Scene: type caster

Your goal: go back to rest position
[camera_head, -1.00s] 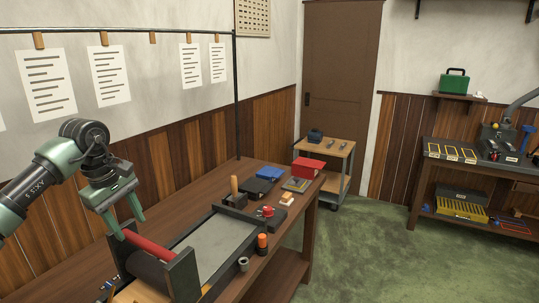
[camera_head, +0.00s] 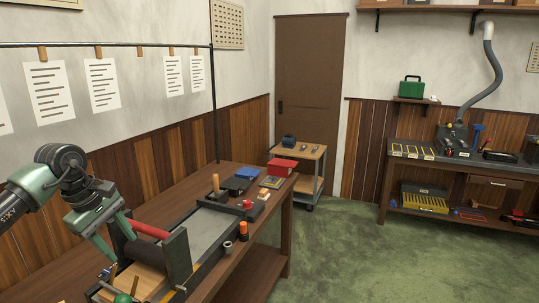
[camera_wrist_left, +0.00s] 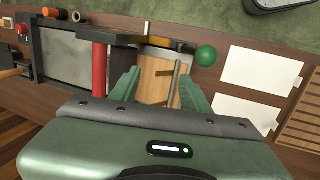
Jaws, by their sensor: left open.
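My left gripper (camera_head: 119,246) is green, with its fingers spread and pointing down over the near end of the press on the bench. In the left wrist view the open fingers (camera_wrist_left: 161,90) stand above a wooden board (camera_wrist_left: 155,80) with a thin metal bar; I see nothing held between them. The red roller (camera_head: 150,230) lies just beside the fingers, and it also shows in the left wrist view (camera_wrist_left: 99,72). A green ball-shaped knob (camera_wrist_left: 206,56) is on the other side. My right gripper is not in view.
A small cart (camera_head: 310,180) stands behind. A second bench (camera_head: 470,165) is at the right wall. Green floor (camera_head: 350,250) lies clear between.

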